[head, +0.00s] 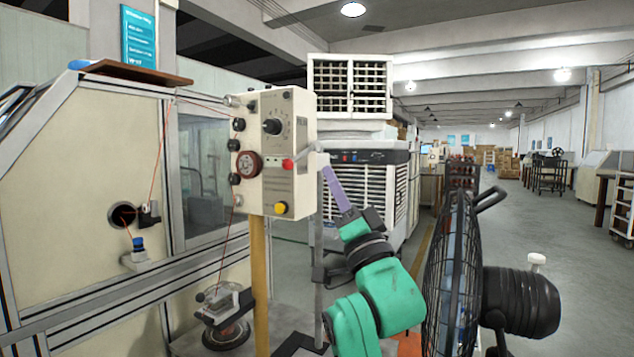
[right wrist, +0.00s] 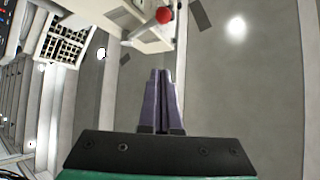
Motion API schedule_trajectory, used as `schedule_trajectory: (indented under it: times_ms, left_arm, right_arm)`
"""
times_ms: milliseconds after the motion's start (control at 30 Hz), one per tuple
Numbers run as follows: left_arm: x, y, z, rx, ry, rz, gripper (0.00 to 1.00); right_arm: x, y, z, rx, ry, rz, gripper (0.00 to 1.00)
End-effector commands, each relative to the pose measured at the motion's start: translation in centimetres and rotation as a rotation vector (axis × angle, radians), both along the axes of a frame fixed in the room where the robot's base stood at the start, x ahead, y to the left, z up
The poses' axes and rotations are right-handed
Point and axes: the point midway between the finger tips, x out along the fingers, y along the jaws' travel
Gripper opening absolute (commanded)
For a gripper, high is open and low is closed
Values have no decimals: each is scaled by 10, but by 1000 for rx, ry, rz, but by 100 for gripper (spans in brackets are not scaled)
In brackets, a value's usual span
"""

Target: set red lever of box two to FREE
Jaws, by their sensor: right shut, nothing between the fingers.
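A cream control box (head: 275,150) stands on a yellow post in the head view. A red lever knob (head: 288,164) shows on its front, near the right edge, with a pale bar running up and right from it. The red knob also shows at the top of the right wrist view (right wrist: 164,15). No readable FREE mark or box number shows. My right gripper (head: 325,170) has purple fingers, shut and empty, just right of the box and apart from the red knob. In the right wrist view its fingertips (right wrist: 161,72) lie together below the knob. My left gripper is out of view.
The box also bears a black dial (head: 272,127), a yellow button (head: 281,208) and a dark red wheel (head: 248,164). Thin red wire runs along its left side. A black fan (head: 455,270) stands close right of my right arm. A white cooler (head: 375,195) stands behind.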

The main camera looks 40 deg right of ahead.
Motion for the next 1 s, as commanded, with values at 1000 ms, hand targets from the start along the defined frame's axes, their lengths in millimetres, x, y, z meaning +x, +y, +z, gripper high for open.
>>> schedule_trajectory:
  times_ms: [1000]
  left_arm:
    - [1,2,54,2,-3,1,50]
  right_arm:
    - [78,4,28,-4,4,-2,0]
